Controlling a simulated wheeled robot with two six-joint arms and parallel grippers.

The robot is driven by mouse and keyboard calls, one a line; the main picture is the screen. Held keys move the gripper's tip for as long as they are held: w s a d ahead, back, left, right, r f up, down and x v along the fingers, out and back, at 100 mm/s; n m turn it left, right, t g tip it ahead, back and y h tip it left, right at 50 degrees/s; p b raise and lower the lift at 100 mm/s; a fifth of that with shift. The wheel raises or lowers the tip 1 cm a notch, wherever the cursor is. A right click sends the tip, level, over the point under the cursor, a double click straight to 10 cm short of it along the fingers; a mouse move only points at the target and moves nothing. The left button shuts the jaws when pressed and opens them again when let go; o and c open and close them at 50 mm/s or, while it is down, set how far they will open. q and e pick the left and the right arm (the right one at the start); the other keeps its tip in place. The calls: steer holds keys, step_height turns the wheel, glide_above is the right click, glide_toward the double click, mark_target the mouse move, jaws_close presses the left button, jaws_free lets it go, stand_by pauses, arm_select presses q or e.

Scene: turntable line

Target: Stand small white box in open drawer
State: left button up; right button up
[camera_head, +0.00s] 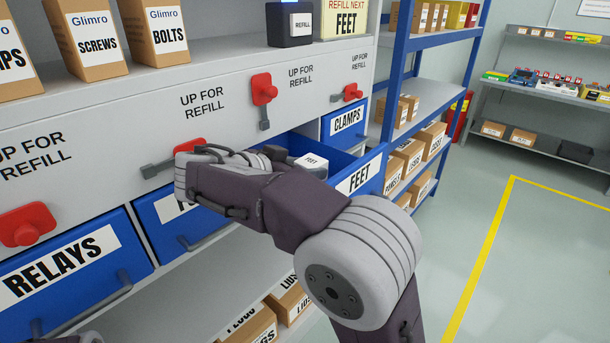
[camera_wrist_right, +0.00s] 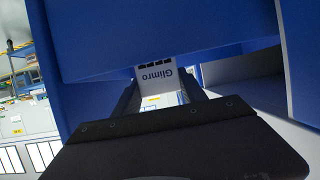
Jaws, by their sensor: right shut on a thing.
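The small white box (camera_head: 311,161) shows in the head view with a FEET label, at the open blue FEET drawer (camera_head: 359,178). In the right wrist view the white box (camera_wrist_right: 155,78) has "Glimro" print and sits between the two dark fingers of my right gripper (camera_wrist_right: 160,92). The right gripper is shut on it. In the head view my right arm and wrist hide most of that gripper and part of the drawer. I cannot tell whether the box touches the drawer floor. My left gripper is not in view.
The closed RELAYS drawer (camera_head: 75,262) and CLAMPS drawer (camera_head: 345,120) flank the area. Red levers (camera_head: 264,89) stick out from the grey panel above the drawers. A blue shelf rack with cartons (camera_head: 408,157) stands to the right. Floor beyond is clear.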

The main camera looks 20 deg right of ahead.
steer(key=shift+f, duration=0.4)
steer(key=shift+f+b, duration=0.6)
steer(key=shift+b, duration=0.25)
steer(key=o, duration=1.5)
steer(key=shift+r, duration=0.1)
